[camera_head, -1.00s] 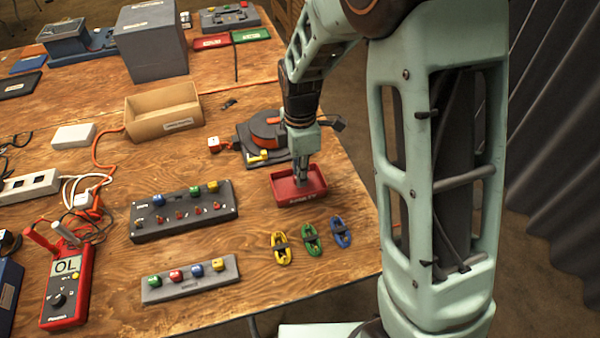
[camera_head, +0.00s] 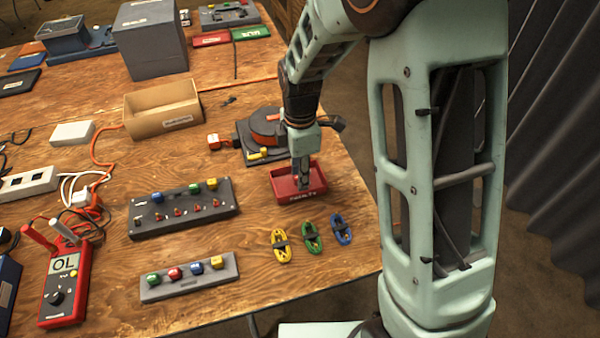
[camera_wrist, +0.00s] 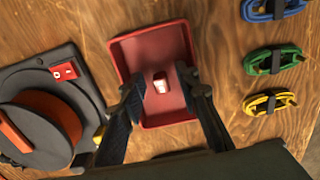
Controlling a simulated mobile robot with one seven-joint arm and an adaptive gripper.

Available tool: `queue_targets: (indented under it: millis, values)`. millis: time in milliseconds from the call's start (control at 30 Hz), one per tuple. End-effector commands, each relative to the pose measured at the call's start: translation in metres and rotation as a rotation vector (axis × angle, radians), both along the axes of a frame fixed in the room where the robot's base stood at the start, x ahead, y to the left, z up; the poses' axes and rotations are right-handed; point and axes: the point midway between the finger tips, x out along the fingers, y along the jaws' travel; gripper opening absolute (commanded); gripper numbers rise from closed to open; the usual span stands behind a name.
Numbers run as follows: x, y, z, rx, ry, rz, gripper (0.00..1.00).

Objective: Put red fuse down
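The red fuse (camera_wrist: 161,83) is a small red block with a pale top, lying in the red tray (camera_wrist: 150,122) in the wrist view. My gripper (camera_wrist: 158,88) is over the tray with its two fingers apart, one on each side of the fuse, with a visible gap on both sides. In the head view my gripper (camera_head: 303,186) points down into the red tray (camera_head: 285,197); the fuse is hidden there.
A dark fuse block (camera_head: 180,212) and a grey strip with coloured blocks (camera_head: 190,282) lie left of the tray. Yellow, green and blue cable bundles (camera_head: 311,233) lie in front. A cable reel (camera_head: 268,127) stands behind, close to the tray. A cardboard box (camera_head: 163,108) stands further left.

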Motion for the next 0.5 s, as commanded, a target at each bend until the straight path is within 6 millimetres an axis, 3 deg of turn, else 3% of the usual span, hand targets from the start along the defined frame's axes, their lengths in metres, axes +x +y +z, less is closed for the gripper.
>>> queue_targets:
  millis: [167, 500]
  values:
    - [0.001, 0.0, 0.019, 0.001, -0.004, 0.001, 0.3]
    - [0.001, 0.0, 0.094, 0.001, -0.005, -0.001, 0.3]
